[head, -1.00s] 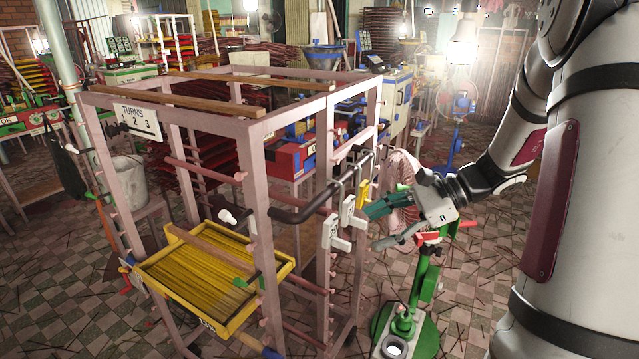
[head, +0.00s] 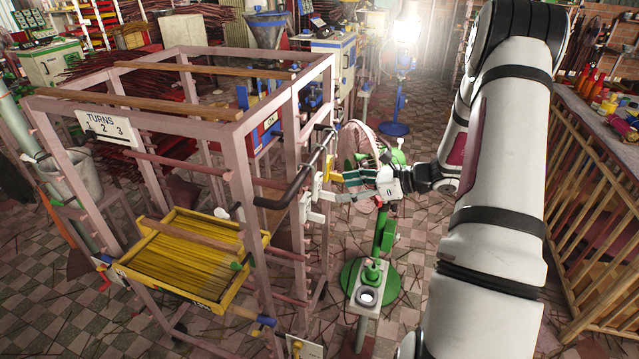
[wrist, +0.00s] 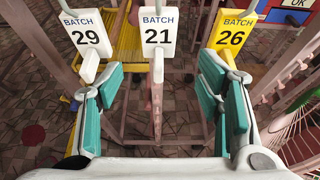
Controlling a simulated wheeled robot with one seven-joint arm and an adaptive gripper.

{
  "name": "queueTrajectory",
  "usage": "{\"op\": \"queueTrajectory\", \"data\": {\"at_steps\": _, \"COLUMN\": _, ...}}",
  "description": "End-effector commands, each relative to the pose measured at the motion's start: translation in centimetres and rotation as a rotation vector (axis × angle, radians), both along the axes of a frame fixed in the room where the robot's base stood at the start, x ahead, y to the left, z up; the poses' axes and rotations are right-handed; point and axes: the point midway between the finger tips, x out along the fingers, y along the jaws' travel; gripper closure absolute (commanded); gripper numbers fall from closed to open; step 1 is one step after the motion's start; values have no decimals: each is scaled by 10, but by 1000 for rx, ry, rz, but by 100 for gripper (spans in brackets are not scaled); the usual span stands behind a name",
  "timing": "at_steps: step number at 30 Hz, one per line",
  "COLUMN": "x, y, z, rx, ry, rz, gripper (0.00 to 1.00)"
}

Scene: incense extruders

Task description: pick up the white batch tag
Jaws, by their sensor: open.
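Three tags hang from the rack's dark bar in a row. In the wrist view a white tag reading BATCH 29 (wrist: 86,34) is at left, a white tag reading BATCH 21 (wrist: 158,30) is in the middle, and a yellow tag reading BATCH 26 (wrist: 231,32) is at right. My gripper (wrist: 158,72) is open and empty, its teal-padded fingers spread either side of the middle tag's line. The left finger overlaps the lower part of tag 29; the right finger overlaps the lower part of tag 26. In the head view my gripper (head: 350,184) is right beside the tags.
A pink frame rack (head: 245,190) carries a yellow tray (head: 150,268) of sticks. A green stand (head: 380,235) and a round fan-like guard (head: 352,142) are close to my gripper. A slatted wooden counter (head: 590,200) stands at right.

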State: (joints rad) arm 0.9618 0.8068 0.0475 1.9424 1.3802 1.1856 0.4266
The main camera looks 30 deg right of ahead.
Motion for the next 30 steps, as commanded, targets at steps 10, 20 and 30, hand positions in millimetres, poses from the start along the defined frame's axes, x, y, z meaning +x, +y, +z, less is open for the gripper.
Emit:
{"op": "queueTrajectory", "data": {"at_steps": 10, "x": 16, "y": 14, "z": -11, "rx": 2, "ry": 1, "rz": 2, "gripper": 40}}
{"op": "queueTrajectory", "data": {"at_steps": 20, "x": 44, "y": 37, "z": -31, "rx": 0, "ry": 0, "rz": 2, "gripper": 40}}
{"op": "queueTrajectory", "data": {"at_steps": 30, "x": 45, "y": 37, "z": -32, "rx": 0, "ry": 0, "rz": 1, "gripper": 67}}
